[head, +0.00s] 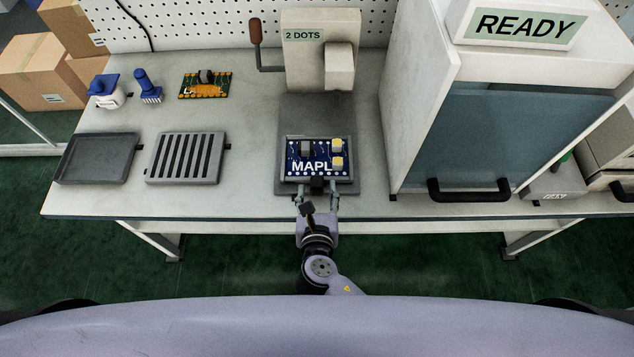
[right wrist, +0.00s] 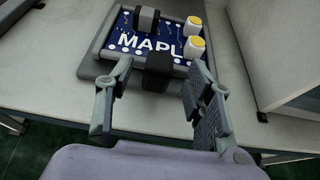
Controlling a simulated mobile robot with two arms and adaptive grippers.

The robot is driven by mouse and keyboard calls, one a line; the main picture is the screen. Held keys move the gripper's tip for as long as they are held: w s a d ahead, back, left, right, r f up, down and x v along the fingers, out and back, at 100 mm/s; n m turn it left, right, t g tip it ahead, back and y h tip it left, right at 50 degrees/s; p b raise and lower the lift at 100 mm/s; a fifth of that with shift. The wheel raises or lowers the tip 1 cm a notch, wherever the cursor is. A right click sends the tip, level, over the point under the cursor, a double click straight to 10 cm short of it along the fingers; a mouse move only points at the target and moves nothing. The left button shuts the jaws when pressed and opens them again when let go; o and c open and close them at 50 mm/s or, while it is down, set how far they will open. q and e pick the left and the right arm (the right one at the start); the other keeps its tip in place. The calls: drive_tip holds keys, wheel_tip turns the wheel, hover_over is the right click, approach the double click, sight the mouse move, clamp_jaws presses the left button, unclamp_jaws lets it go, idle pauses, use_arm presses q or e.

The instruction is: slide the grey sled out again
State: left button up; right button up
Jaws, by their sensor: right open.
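The grey sled (head: 344,181) lies on the dark base plate of the press-like machine marked "2 DOTS" (head: 314,60), at the plate's front end. A blue board marked "MAPL" (head: 297,157) lies in the sled, with a dark part and two yellow-topped parts on it. The sled's black front handle (right wrist: 158,72) points toward me. My right gripper (head: 317,190) is open at the sled's front edge. In the right wrist view its fingers (right wrist: 158,95) stand on either side of the black handle; contact cannot be told. My left gripper is not in view.
A dark tray (head: 68,177), a slotted grey rack (head: 152,177), two blue-topped items and a green-orange board (head: 205,92) are on the left of the table. A white cabinet with a "READY" sign (head: 525,27) and black-handled door (head: 468,190) stands right.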

drive_tip(key=v, duration=0.8)
drive_tip(key=s+d+f+m+g+b, duration=0.1)
drive_tip(key=s+d+f+m+g, duration=0.25)
drive_tip(key=f, duration=0.65)
drive_tip(key=s+d+f+m+g, duration=0.2)
drive_tip(key=d+f+m, duration=0.25)
drive_tip(key=f, duration=0.55)
drive_tip(key=s+d+f+m+g+b, duration=0.1)
drive_tip(key=s+d+f+m+g, duration=0.3)
drive_tip(key=f, duration=0.6)
drive_tip(key=s+d+f+m+g, duration=0.1)
drive_tip(key=s+d+f+m, duration=0.4)
drive_tip(key=m, duration=0.5)
drive_tip(key=s+d+f+m+g+b, duration=0.1)
drive_tip(key=s+d+f+m+g, duration=0.1)
drive_tip(key=s+d+f+m, duration=0.4)
drive_tip(key=s+f+m, duration=0.3)
drive_tip(key=s+m, duration=0.2)
drive_tip(key=shift+s+d+f+m, duration=0.25)
drive_tip(key=shift+s+f+m, duration=0.05)
drive_tip(key=shift+s+f, duration=0.1)
